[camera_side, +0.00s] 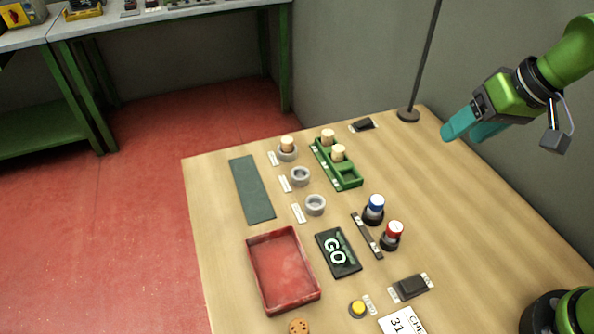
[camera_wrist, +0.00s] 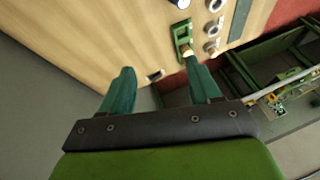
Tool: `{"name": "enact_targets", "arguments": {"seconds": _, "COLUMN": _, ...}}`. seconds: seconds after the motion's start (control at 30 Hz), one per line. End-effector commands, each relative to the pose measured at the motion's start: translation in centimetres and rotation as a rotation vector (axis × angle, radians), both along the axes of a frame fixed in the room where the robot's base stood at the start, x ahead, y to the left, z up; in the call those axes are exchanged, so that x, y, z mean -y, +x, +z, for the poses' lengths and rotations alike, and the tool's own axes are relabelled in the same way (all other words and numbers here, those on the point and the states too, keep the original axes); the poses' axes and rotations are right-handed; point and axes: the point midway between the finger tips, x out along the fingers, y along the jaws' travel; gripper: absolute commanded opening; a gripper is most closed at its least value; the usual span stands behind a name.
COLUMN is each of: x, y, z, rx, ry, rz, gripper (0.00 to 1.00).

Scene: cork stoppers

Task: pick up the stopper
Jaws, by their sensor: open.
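Three pale cork stoppers show in the side view. One stopper (camera_side: 327,134) stands at the far end of the green rack (camera_side: 350,181), and a second stopper (camera_side: 339,152) stands in its middle. A third stopper (camera_side: 287,143) stands in the farthest of three grey ring holders (camera_side: 289,155). My gripper (camera_side: 472,131) is open and empty, raised above the table's far right part, well away from the stoppers. In the wrist view its teal fingers (camera_wrist: 160,70) are spread apart, with the green rack (camera_wrist: 181,31) beyond them.
Two empty ring holders (camera_side: 300,176) (camera_side: 315,205) stand left of the rack. A dark green mat (camera_side: 251,190), red tray (camera_side: 314,291), GO sign (camera_side: 338,253), blue-topped (camera_side: 375,203) and red-topped (camera_side: 394,229) items share the table (camera_side: 460,230). A thin pole (camera_side: 424,60) stands behind.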

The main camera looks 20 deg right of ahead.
Motion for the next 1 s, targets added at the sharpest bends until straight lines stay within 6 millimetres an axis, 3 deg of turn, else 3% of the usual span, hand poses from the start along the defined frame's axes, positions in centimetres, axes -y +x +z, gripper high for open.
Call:
{"name": "enact_targets", "arguments": {"seconds": 0.03, "x": -1.3, "y": 2.0, "z": -0.6, "rx": -0.014, "ry": -0.018, "rz": 0.052, "gripper": 0.62}}
{"name": "enact_targets", "arguments": {"seconds": 0.3, "x": -9.2, "y": 12.4, "z": -4.3, "rx": 0.012, "ry": -0.1, "rz": 0.35, "gripper": 0.62}}
{"name": "enact_targets", "arguments": {"seconds": 0.5, "x": -14.6, "y": 18.6, "z": -6.9, "rx": 0.1, "ry": -0.143, "rz": 0.543, "gripper": 0.62}}
{"name": "enact_targets", "arguments": {"seconds": 0.57, "x": -15.5, "y": 20.1, "z": -6.8, "rx": 0.141, "ry": -0.157, "rz": 0.583, "gripper": 0.62}}
{"name": "enact_targets", "arguments": {"seconds": 0.7, "x": -16.1, "y": 22.2, "z": -4.6, "rx": 0.235, "ry": -0.191, "rz": 0.637, "gripper": 0.62}}
{"name": "enact_targets", "arguments": {"seconds": 1.0, "x": -17.6, "y": 24.2, "z": -9.2, "rx": 0.233, "ry": -0.2, "rz": 0.654, "gripper": 0.62}}
